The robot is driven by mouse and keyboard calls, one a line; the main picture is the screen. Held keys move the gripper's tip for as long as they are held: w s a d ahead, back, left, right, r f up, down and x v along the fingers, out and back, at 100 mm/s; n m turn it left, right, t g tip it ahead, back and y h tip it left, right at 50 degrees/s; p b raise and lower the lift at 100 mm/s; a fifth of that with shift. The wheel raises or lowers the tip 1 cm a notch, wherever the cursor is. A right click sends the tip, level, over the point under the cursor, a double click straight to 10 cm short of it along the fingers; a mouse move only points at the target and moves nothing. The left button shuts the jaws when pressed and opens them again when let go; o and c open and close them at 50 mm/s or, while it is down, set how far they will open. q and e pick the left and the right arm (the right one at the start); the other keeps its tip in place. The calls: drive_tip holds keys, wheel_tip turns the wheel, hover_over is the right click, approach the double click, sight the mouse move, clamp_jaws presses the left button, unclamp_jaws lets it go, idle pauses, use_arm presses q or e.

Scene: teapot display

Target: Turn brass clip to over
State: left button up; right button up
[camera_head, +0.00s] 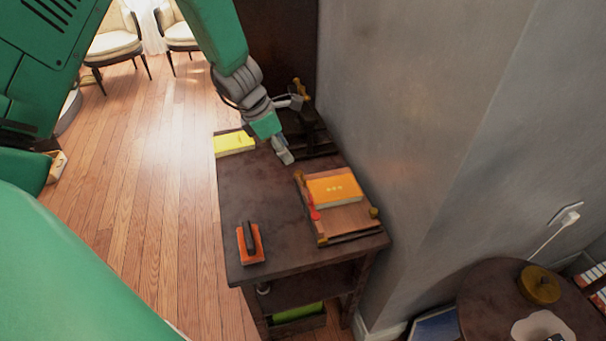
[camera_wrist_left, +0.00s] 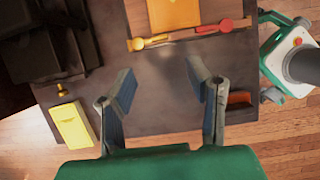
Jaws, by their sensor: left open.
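My left gripper (camera_head: 285,153) is over the far part of the dark table (camera_head: 253,190). In the left wrist view its two fingers (camera_wrist_left: 160,82) stand wide apart, with only bare tabletop between them. Several small brass-coloured pieces show, and I cannot tell which is the clip. Another brass piece (camera_wrist_left: 62,90) is beside the yellow block (camera_wrist_left: 72,125). A gold piece (camera_head: 300,88) tops a dark stand behind the gripper. The gripper touches none of them visibly. My right gripper is not in view.
An orange book (camera_head: 334,187) lies on the tray, with a red piece (camera_head: 314,213) at its left edge. An orange block with a dark handle (camera_head: 250,245) sits at the near left corner. A grey wall (camera_head: 400,120) borders the table's right side. The table's middle is clear.

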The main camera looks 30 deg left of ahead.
sight(302, 177)
use_arm(q)
drive_tip(key=b+x, duration=0.1)
drive_tip(key=x, duration=1)
drive_tip(key=shift+f, duration=0.2)
clamp_jaws()
